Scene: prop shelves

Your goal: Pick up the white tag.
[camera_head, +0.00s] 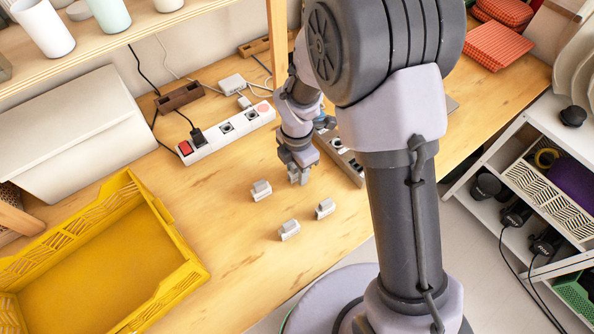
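I cannot single out a white tag for certain. Three small whitish-grey blocks lie apart on the wooden table: one at the left (261,190), one nearest the front (289,230) and one at the right (325,208). They are too small for me to make out markings. My gripper (299,178) points down over the table, just behind these blocks and apart from them in the picture. Its fingers are small here, and I cannot tell whether they are open or shut. No held object can be made out.
A yellow crate (192,276) stands at the front left. A white power strip (226,131) with plugs and cables lies behind my gripper, with another strip (340,155) to its right. A shelf (120,38) overhangs the back. The wood around the blocks is clear.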

